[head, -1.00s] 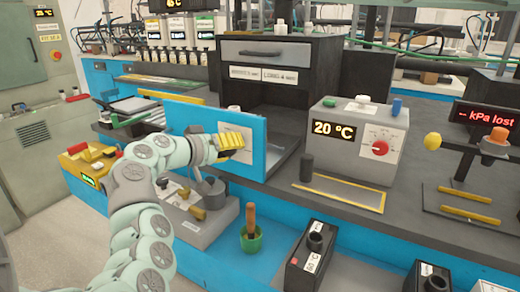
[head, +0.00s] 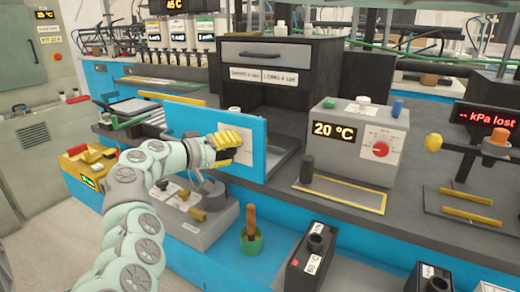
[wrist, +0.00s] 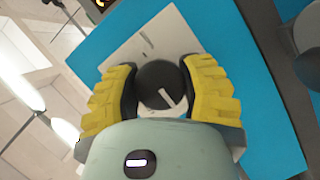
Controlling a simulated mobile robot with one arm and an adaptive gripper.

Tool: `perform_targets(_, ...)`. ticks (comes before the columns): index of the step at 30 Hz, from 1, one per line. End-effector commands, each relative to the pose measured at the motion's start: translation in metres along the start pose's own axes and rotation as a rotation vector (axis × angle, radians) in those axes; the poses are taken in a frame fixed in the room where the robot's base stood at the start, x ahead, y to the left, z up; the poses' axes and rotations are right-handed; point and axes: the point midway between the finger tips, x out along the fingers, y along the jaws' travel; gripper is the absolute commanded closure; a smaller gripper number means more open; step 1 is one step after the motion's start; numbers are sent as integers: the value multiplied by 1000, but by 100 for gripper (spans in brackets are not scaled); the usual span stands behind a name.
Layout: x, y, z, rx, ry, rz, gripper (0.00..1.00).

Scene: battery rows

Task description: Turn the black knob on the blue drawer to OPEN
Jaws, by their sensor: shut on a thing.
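The blue drawer front (head: 259,140) stands out from the bench in the head view, with a white plate (head: 246,155) on its face. It also fills much of the wrist view as a blue panel (wrist: 240,45) with the white plate (wrist: 125,50). The black knob (wrist: 161,86) is round with a pale pointer line slanting on its face. My gripper (wrist: 161,88) has yellow padded fingers closed around the knob from both sides. In the head view my gripper (head: 230,143) covers the knob. The plate's lettering is too small to read.
A grey box reading 20 °C (head: 355,142) with a red dial stands right of the drawer. A grey unit with levers (head: 195,212) sits below my arm. A green cup (head: 251,240) holds a wooden handle. A dark cabinet (head: 275,65) stands behind.

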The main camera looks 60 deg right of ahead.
Motion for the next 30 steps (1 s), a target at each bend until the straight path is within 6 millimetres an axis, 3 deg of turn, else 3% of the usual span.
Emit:
perform_targets(2,0,1,0,0,0,2,94)
perform_targets(3,0,1,0,0,0,2,52)
perform_targets(11,0,0,0,1,-1,1,25)
perform_targets(22,-3,0,0,1,2,0,23)
perform_targets(30,-36,-1,-2,-1,8,-1,23)
